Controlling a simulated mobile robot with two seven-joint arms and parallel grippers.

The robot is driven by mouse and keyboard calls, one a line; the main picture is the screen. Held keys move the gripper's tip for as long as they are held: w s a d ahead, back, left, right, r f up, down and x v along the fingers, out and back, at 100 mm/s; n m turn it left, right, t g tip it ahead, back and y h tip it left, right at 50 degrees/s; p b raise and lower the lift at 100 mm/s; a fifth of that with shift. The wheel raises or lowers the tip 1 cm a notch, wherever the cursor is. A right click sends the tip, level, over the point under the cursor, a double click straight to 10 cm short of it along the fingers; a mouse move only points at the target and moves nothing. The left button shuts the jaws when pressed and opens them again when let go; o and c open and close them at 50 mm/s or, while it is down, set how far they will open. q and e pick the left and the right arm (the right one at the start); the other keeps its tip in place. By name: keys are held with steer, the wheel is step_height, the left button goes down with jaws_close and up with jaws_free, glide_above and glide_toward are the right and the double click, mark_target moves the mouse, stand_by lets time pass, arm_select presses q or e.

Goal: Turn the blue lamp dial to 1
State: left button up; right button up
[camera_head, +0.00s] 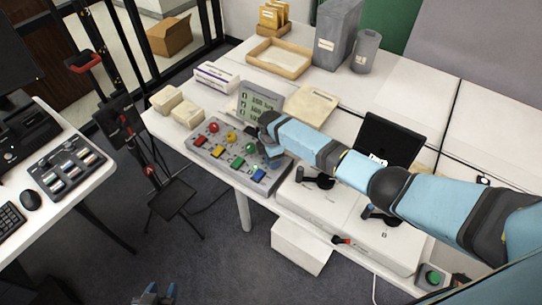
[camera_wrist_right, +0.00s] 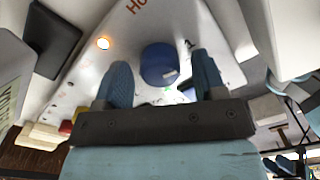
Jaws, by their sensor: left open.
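The grey control panel (camera_head: 195,153) lies on the white table with a row of round red, yellow and green knobs and a row of coloured blocks below. My right arm reaches in from the right, and its gripper (camera_head: 272,156) is over the panel's right end, hiding what is under it. In the right wrist view the blue dial (camera_wrist_right: 159,62) shows between the two blue fingers of my right gripper (camera_wrist_right: 162,80), with gaps on both sides. A small lamp (camera_wrist_right: 103,43) glows orange beside it. My left gripper (camera_head: 155,294) is open and empty, low over the floor.
A wooden tray (camera_head: 279,59) is farther back.

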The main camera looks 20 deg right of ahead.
step_height(320, 180, up, 14)
stand_by(0.6)
steer(key=shift+f, duration=0.1)
